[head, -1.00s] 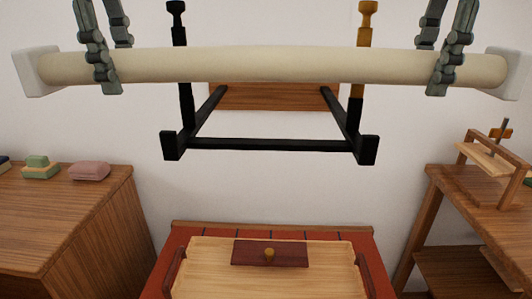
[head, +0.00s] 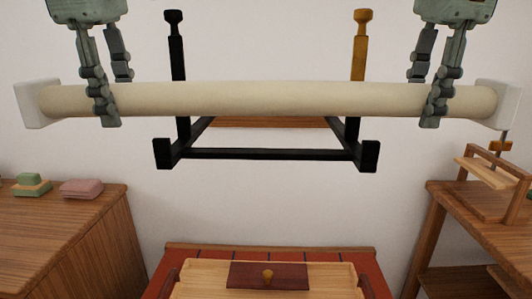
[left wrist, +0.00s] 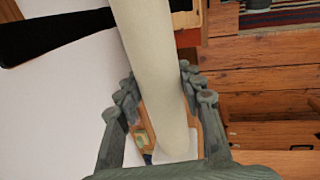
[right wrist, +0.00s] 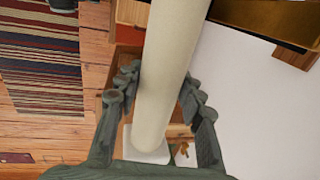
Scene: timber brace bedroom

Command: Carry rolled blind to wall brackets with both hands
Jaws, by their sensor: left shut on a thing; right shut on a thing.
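The rolled blind (head: 265,99) is a long cream roll with white end caps, held roughly level across the head view. My left gripper (head: 106,92) is shut around it near its left end, and my right gripper (head: 432,92) near its right end. The roll also passes between the fingers in the left wrist view (left wrist: 155,75) and the right wrist view (right wrist: 167,75). The black wall bracket frame (head: 265,154) shows behind and below the roll, with a black upright (head: 176,50) at left and an ochre-topped upright (head: 361,45) at right. The roll hides part of the uprights.
A wooden cabinet (head: 70,235) with a green stacked item (head: 32,185) and a pink folded item (head: 82,188) stands at left. A wooden shelf unit (head: 440,225) stands at right. A red-topped surface with a pale wooden tray (head: 200,275) is below. The wall between is bare.

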